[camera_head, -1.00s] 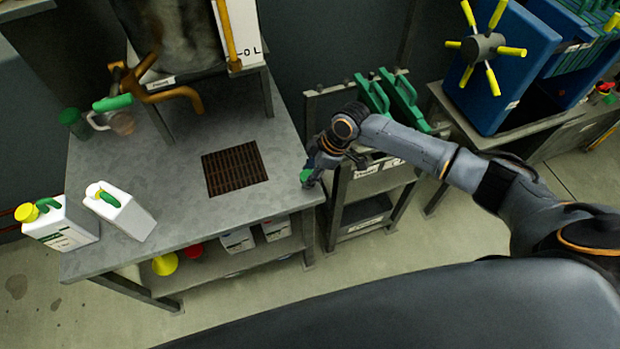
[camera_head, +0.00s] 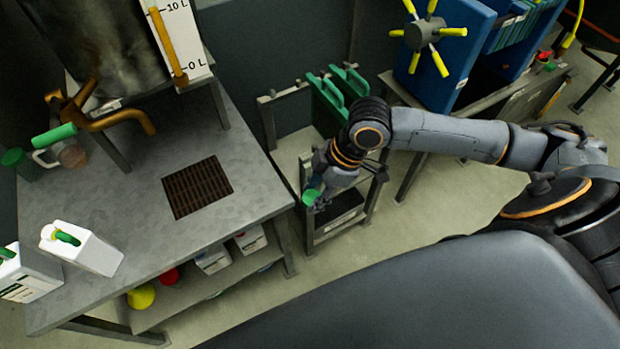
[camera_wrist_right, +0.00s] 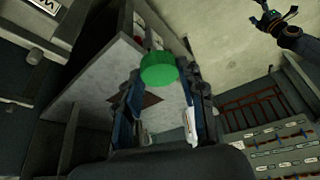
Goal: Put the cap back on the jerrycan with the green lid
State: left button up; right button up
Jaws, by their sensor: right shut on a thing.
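My right gripper (camera_head: 318,190) is shut on a green cap (camera_head: 309,197). It holds the cap in the air beyond the right edge of the metal table, in front of the small rack. The right wrist view shows the cap (camera_wrist_right: 160,68) between the fingers. What looks like my left gripper (camera_wrist_right: 275,18) shows small at the right wrist view's upper right.
The metal table (camera_head: 235,225) has a dark grate (camera_head: 197,187) and a clear top between grate and jerrycans. A tank with a brown tap (camera_head: 120,120) stands at its back. The small rack (camera_head: 290,155) holds green plates (camera_head: 330,95). A blue press (camera_head: 445,60) stands behind my right arm.

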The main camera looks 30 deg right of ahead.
jog(key=w+r+m+t+h, duration=0.1)
jog(key=w+r+m+h, duration=0.1)
jog(key=w+r+m, duration=0.2)
jog(key=w+r+m+t+h, duration=0.1)
jog(key=w+r+m+h, duration=0.1)
jog(key=r+m, duration=0.7)
jog(key=shift+w+a+r+m+t, duration=0.15)
jog(key=shift+w+r+m+t, duration=0.3)
jog(key=shift+w, duration=0.4)
